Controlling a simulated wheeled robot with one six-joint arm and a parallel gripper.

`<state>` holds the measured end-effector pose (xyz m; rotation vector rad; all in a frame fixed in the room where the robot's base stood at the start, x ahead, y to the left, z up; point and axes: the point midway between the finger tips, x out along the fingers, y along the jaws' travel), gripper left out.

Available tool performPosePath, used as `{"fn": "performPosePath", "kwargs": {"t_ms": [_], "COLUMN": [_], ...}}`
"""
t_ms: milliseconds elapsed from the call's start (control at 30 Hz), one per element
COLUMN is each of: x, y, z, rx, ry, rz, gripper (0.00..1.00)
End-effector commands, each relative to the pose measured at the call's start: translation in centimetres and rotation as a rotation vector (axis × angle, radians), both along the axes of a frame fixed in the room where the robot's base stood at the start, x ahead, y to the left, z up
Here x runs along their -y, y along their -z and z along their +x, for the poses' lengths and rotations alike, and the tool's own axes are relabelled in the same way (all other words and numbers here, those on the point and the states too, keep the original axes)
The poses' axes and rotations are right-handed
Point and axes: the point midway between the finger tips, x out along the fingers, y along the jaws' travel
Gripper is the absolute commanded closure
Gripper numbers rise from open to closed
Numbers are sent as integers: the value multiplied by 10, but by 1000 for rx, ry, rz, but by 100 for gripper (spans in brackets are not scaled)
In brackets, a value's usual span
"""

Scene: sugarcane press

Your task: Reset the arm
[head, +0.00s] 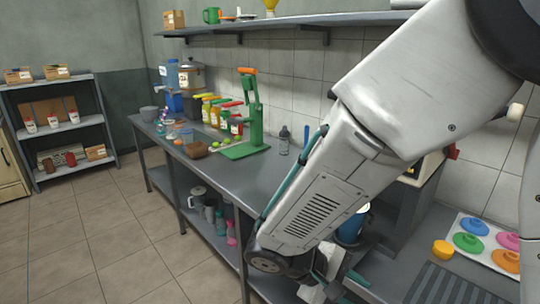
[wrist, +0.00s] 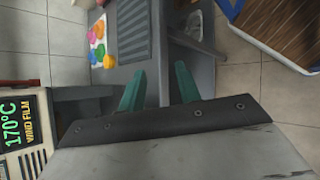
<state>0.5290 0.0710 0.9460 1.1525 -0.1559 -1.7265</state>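My arm crosses the right half of the head view, and its end hangs low over the counter. My gripper shows in the wrist view (wrist: 160,88) as two green-teal fingers, spread apart with nothing between them. In the head view, the gripper end is at the bottom edge and partly cut off. Beneath the fingers in the wrist view lies the grey metal counter (wrist: 150,75). The same counter (head: 285,170) runs along the wall in the head view.
A tray of coloured lids (head: 485,240) lies at right, near a dark ribbed mat (head: 445,285). A machine with a lit display (wrist: 18,125) stands close at left in the wrist view. A green press (head: 250,115), jars and bottles stand further along. The floor (head: 110,245) is clear at left.

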Motion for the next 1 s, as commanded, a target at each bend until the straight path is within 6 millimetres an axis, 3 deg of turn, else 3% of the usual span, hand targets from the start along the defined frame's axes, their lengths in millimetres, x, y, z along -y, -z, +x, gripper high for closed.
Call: {"fn": "performPosePath", "kwargs": {"t_ms": [33, 267, 600, 1000], "x": [10, 38, 65, 100], "y": [-13, -56, -112, -154], "z": [-8, -45, -87, -109], "rx": [-13, -40, 154, 459], "ry": [56, 243, 455, 602], "rz": [66, 364, 764, 892], "gripper": [67, 67, 67, 67]}}
